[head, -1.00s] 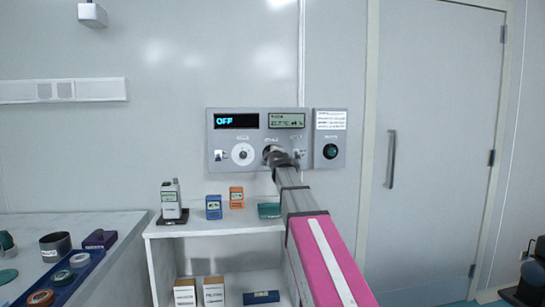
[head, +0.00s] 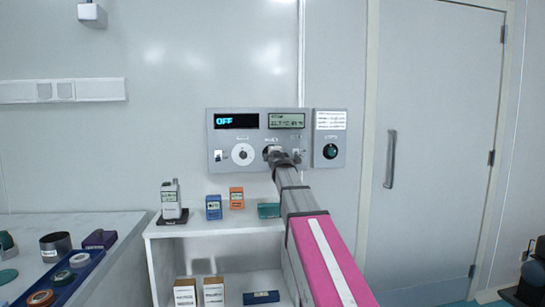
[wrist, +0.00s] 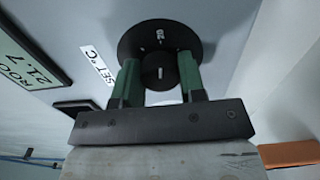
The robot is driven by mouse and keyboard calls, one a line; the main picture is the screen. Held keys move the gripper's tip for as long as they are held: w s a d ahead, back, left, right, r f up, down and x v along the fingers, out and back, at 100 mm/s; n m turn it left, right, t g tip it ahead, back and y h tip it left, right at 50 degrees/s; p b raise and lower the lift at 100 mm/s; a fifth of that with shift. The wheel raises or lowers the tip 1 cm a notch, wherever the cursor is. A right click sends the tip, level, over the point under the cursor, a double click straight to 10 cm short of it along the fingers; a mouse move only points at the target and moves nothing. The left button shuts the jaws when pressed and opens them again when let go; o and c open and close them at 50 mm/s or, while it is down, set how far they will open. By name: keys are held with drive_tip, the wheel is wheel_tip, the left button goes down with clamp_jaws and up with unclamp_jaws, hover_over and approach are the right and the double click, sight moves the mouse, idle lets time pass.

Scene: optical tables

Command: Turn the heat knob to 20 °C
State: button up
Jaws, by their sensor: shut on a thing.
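The heat knob (wrist: 158,72) is a dark round grip at the centre of a black dial (wrist: 160,42). A small white marking near the dial's far edge looks like a number, but I cannot read it surely. A label beside it (wrist: 99,66) reads "SET °C". My gripper (wrist: 157,85) has its two green fingers on either side of the knob, shut on it. In the head view my gripper (head: 274,155) is at the grey wall panel (head: 228,138) and hides most of the dial. The blue display (head: 236,121) reads "OFF".
Left of my gripper are a white dial (head: 242,154) and a toggle switch (head: 219,155); another switch (head: 297,155) is close on its right. A box with a dark green button (head: 330,151) sits farther right. A white shelf (head: 215,229) with small items stands below.

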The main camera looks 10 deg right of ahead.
drive_tip(key=o, duration=0.9)
drive_tip(key=s, duration=1.1)
